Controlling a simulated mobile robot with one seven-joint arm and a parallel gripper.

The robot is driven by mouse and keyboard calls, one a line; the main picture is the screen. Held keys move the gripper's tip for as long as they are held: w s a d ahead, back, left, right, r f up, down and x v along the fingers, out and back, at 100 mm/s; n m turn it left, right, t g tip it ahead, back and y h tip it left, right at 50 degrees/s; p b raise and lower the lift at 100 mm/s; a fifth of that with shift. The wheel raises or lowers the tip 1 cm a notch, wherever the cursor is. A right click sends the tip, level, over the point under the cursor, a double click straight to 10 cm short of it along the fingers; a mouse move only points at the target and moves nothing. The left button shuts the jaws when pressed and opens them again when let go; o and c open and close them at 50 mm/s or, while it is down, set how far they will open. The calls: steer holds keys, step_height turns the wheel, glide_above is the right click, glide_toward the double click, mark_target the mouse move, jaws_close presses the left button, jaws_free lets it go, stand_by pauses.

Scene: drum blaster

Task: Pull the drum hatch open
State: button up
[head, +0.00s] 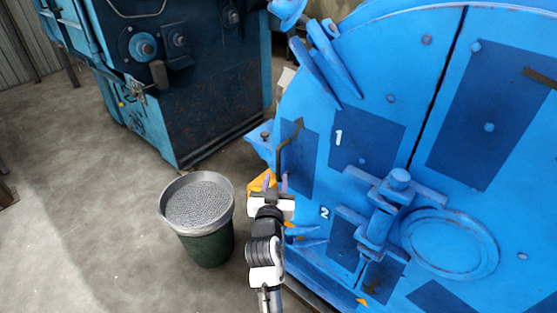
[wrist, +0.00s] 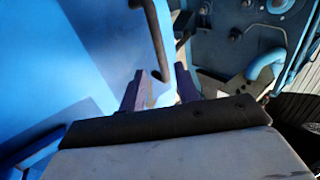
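The blue drum hatch (head: 395,60) fills the right of the head view, with panels marked 1 and 2. A dark bent handle (head: 283,152) stands at its left edge. My gripper (head: 275,181) is just below the handle, its two purple fingers apart and pointing up at it. In the wrist view the handle (wrist: 154,38) comes down from the top, and its lower end appears in the gap between the open fingertips (wrist: 161,72). I see nothing held, and I cannot tell whether a finger touches the handle. The hatch lies flush with the drum face.
A dark green bucket (head: 207,245) full of grey pellets stands on the floor left of my gripper. A blue machine (head: 190,90) stands behind it. A latch block (head: 385,205) and a round port (head: 450,243) stick out from the drum. The floor at left is clear.

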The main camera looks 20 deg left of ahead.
mark_target(278, 165)
steer(key=p+x, duration=0.1)
steer(key=x, duration=0.7)
steer(key=shift+c, duration=0.3)
jaws_close()
